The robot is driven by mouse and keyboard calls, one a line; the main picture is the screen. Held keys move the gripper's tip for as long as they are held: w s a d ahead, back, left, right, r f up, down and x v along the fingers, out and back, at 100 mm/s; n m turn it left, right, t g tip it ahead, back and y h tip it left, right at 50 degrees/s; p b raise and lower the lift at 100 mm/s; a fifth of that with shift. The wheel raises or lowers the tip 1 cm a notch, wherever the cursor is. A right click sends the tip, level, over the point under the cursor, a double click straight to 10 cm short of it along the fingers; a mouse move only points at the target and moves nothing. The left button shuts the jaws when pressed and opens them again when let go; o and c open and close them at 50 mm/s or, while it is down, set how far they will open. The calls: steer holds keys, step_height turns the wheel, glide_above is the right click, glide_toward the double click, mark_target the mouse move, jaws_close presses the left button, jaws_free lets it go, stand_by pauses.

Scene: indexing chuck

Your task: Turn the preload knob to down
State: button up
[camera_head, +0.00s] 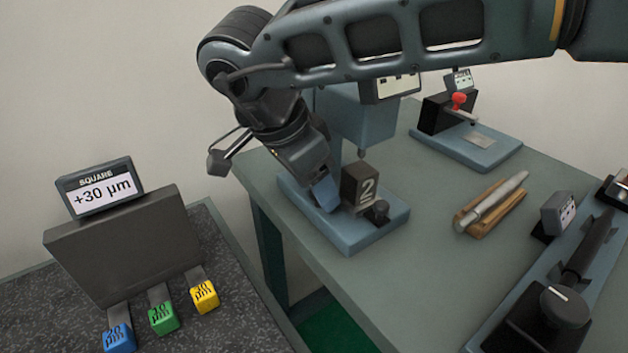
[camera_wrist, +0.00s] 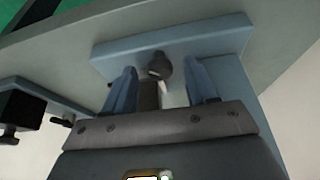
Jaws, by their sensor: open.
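A small dark round knob (camera_head: 377,211) sits low at the front of a blue press-like fixture (camera_head: 372,236), beside a dark block marked "2" (camera_head: 361,185). No label shows which knob is the preload knob. My gripper (camera_head: 326,193) is open and points down, just left of the block. In the wrist view my gripper (camera_wrist: 164,82) has its two blue fingers apart, with the knob (camera_wrist: 158,66) showing between and beyond their tips. A pale mark shows on the knob's face, but its setting is unclear. I see no contact with the knob.
A larger black dial (camera_head: 565,305) with a white line sits on a blue base at the right. A wooden holder with a metal rod (camera_head: 490,206) and a red-knobbed fixture (camera_head: 459,100) stand on the green-grey table (camera_head: 420,270). A "+30 µm" display (camera_head: 101,188) is at left.

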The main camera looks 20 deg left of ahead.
steer(key=shift+c, duration=0.5)
steer(key=c, duration=1)
steer(key=shift+o, duration=0.2)
steer(key=m+g+h, duration=0.1)
steer(key=m, duration=0.3)
steer(key=shift+w+a+m, duration=0.1)
steer(key=shift+w+m, duration=0.05)
steer(key=shift+m, duration=0.25)
steer(key=o, duration=1.1)
steer(key=shift+c, duration=0.2)
steer(key=shift+r, duration=0.1)
steer(key=v, duration=0.7)
steer(key=shift+a+r, duration=0.2)
steer(key=shift+r, duration=0.1)
steer(key=shift+c, duration=0.4)
